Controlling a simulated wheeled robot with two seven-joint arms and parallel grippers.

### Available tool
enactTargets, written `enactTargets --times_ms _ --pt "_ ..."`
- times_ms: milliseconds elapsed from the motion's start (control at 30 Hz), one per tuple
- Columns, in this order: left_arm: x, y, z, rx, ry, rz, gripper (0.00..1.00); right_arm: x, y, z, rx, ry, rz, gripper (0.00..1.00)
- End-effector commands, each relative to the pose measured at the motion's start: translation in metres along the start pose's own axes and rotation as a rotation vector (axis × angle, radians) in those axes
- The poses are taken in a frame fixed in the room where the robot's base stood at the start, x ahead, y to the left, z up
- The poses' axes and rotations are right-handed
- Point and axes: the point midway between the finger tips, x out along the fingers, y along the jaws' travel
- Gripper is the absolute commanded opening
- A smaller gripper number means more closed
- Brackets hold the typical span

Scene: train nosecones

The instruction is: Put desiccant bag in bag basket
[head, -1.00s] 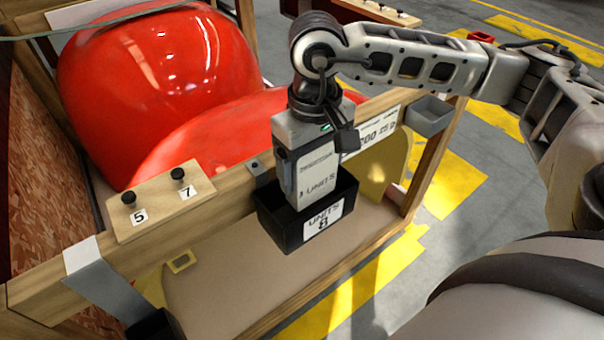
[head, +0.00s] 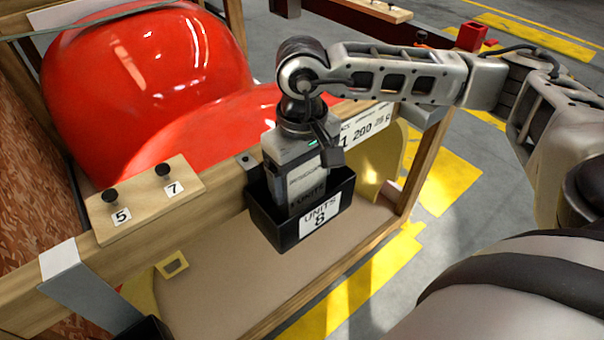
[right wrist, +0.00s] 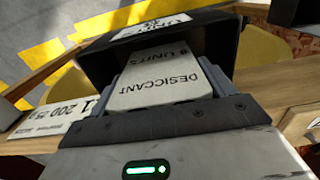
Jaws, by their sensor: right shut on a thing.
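The desiccant bag is a pale block printed "DESICCANT" and "8 UNITS" in the right wrist view (right wrist: 160,82). My right gripper (head: 300,188) points down and is shut on it, with a finger on each side. The bag basket is a black open box (head: 280,228) with a white "UNITS 8" label, hung on the wooden crate's front rail. The gripper's fingers and the bag are lowered inside the basket mouth; the bag's lower end is hidden by the front wall. I cannot tell whether it touches the bottom. My left gripper is not in view.
The wooden crate rail (head: 225,200) runs behind the basket, with large red nosecones (head: 150,85) beyond it. A peg board numbered 5 and 7 (head: 145,200) lies left. A grey bin (head: 422,122) hangs to the right. Floor with yellow markings (head: 350,290) is clear.

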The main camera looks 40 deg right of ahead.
Motion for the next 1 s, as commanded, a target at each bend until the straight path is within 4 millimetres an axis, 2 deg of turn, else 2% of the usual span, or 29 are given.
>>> enactTargets --times_ms 100,133,167,200,467,633,667,800,1000 --pt "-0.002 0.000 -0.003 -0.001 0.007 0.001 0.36 0.000 0.000 0.000 0.000 0.001 -0.001 0.54" --pt "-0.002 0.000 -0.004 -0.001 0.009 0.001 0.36 0.000 0.000 0.000 0.000 0.000 0.000 0.90" --pt "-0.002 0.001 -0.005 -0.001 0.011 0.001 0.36 0.000 0.000 0.000 0.000 0.001 0.000 0.98" --pt "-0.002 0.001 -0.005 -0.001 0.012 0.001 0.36 0.000 0.000 0.000 0.000 0.000 0.000 1.00" --pt "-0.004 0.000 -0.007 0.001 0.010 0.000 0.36 -0.003 0.000 0.000 0.000 0.000 0.000 1.00" --pt "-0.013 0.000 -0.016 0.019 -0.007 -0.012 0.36 -0.020 0.000 0.000 0.000 0.000 0.000 1.00" --pt "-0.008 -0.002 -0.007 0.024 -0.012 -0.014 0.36 -0.022 0.000 -0.001 0.000 0.005 -0.001 1.00" --pt "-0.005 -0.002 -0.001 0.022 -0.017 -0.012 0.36 -0.053 -0.001 -0.002 -0.001 0.007 -0.002 1.00" --pt "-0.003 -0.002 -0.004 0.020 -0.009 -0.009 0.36 -0.098 -0.001 -0.001 -0.001 0.005 -0.001 1.00"
